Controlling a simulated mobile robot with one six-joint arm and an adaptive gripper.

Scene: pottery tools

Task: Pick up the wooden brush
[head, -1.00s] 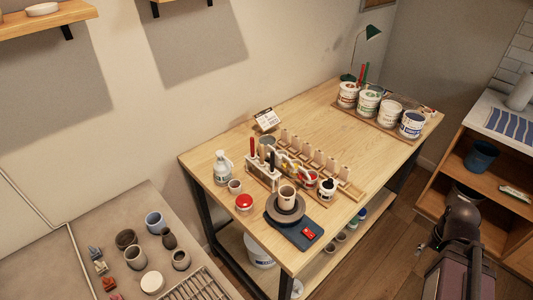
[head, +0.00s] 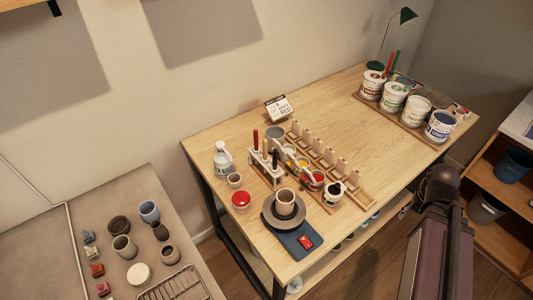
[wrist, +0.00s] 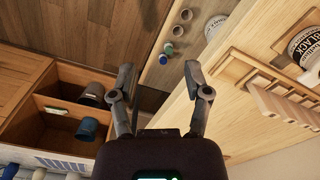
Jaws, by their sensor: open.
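A white tool holder (head: 265,177) stands on the wooden table, with upright handles in it. One handle is red (head: 255,139), one is light wood-coloured (head: 265,150) and one is dark (head: 274,160). The wooden brush may be the wood-coloured one, but it is too small to be certain. My gripper (wrist: 160,78) is open and empty in the wrist view, above the floor beside the table edge. The holder is not in the wrist view. In the head view my arm is at the right, off the table's front edge, and my fingertips cannot be made out.
A stepped wooden rack (head: 350,186) and small paint pots crowd the holder's right. Large buckets (head: 394,97) stand at the back right. The table middle is clear.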

